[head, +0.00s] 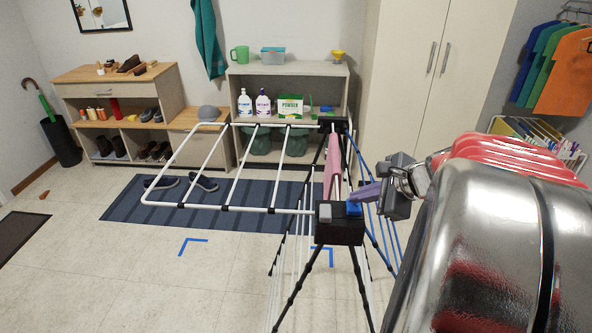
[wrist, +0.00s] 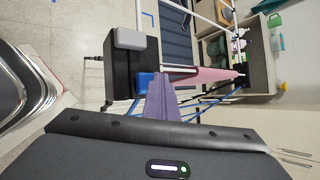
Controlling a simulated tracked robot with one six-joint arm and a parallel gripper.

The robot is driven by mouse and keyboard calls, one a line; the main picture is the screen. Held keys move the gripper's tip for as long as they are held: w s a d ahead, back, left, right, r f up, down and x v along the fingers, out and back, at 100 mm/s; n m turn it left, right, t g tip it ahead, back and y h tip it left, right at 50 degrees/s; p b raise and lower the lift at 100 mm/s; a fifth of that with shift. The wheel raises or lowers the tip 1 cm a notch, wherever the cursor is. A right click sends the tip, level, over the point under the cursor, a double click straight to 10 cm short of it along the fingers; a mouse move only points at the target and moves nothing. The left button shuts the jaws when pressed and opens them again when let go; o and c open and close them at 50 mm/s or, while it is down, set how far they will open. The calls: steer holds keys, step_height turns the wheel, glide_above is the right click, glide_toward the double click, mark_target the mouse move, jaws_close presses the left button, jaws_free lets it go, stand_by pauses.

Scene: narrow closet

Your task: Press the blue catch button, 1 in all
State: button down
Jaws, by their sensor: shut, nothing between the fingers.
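The blue catch button (head: 354,209) sits on the black hub (head: 338,232) at the near end of the white drying rack (head: 232,209). A grey button (head: 324,214) is beside it on the same hub. The wrist view also shows the blue button (wrist: 141,85), the grey button (wrist: 130,39) and the black hub (wrist: 121,68).
A pink cloth (head: 332,165) hangs on the rack close to my gripper. The rack's white wing extends left over a dark striped mat (head: 120,211) with shoes. A tall cabinet (head: 395,90) stands behind. Blue tape corners (head: 192,241) mark the open floor at left.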

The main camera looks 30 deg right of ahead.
mark_target(358, 207)
steer(key=shift+r, duration=1)
step_height(358, 207, up, 5)
steer(key=shift+f, duration=0.1)
stand_by(0.4)
stand_by(0.6)
